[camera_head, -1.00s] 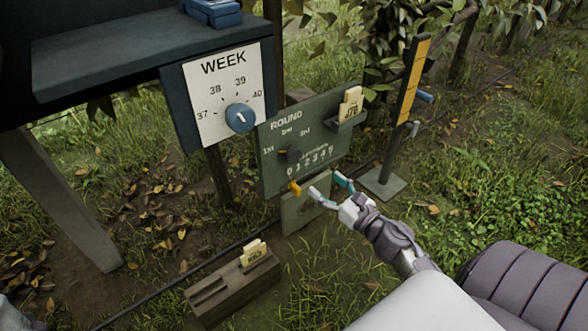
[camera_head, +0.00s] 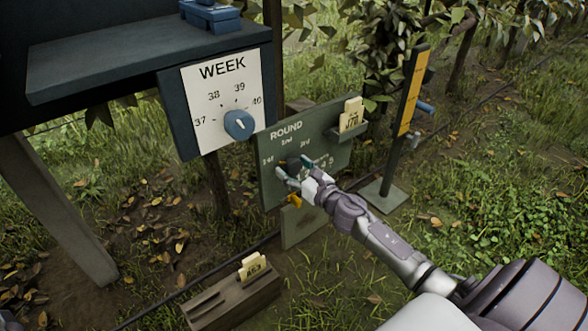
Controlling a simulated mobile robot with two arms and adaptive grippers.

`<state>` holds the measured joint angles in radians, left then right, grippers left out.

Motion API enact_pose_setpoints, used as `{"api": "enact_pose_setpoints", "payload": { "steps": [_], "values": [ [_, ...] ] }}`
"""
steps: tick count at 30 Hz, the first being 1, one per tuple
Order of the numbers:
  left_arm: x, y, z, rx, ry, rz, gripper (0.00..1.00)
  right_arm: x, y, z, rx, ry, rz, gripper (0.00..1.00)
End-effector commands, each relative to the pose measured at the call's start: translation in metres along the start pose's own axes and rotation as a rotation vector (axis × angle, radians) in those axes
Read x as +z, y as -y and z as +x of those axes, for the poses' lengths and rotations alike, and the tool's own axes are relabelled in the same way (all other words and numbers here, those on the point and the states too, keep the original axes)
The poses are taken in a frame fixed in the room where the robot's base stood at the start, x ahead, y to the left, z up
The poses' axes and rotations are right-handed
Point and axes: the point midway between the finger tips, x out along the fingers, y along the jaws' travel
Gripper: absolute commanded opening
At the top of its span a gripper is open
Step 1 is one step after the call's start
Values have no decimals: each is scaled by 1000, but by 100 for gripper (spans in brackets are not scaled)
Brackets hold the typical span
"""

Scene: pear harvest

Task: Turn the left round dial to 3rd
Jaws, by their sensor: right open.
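The green ROUND board (camera_head: 340,150) carries the marks 1st, 2nd and 3rd above a small dark round dial (camera_head: 293,164). The fingers of my right gripper (camera_head: 292,172) are apart at the dial, one on its left and one on its right. They partly cover it, so I cannot tell where it points or whether they touch it.
The white WEEK panel (camera_head: 222,97) with a blue dial (camera_head: 239,124) stands at the left. A card holder (camera_head: 348,130) is on the board's right. A post with an orange plate (camera_head: 413,92) stands further right. A wooden block (camera_head: 233,298) lies below.

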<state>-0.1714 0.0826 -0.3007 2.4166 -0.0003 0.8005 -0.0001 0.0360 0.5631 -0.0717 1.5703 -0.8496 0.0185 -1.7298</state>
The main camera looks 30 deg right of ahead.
Motion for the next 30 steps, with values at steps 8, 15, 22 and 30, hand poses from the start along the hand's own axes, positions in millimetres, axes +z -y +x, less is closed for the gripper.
{"api": "enact_pose_setpoints", "payload": {
  "steps": [8, 15, 22, 30],
  "values": [
    [0, 0, 0, -1, 1, 0, 100, 0, 0, 0, 0, 0, 1, 63],
    [0, 0, 0, -1, 1, 0, 100, 0, 0, 0, 1, 0, 1, 23],
    [0, 0, 1, -1, 1, 0, 100, 0, -1, 0, 1, 0, 12, 16],
    [-2, 0, 3, -4, 4, 0, 100, 0, -1, 0, 1, 0, 118, 16]
  ]
}}
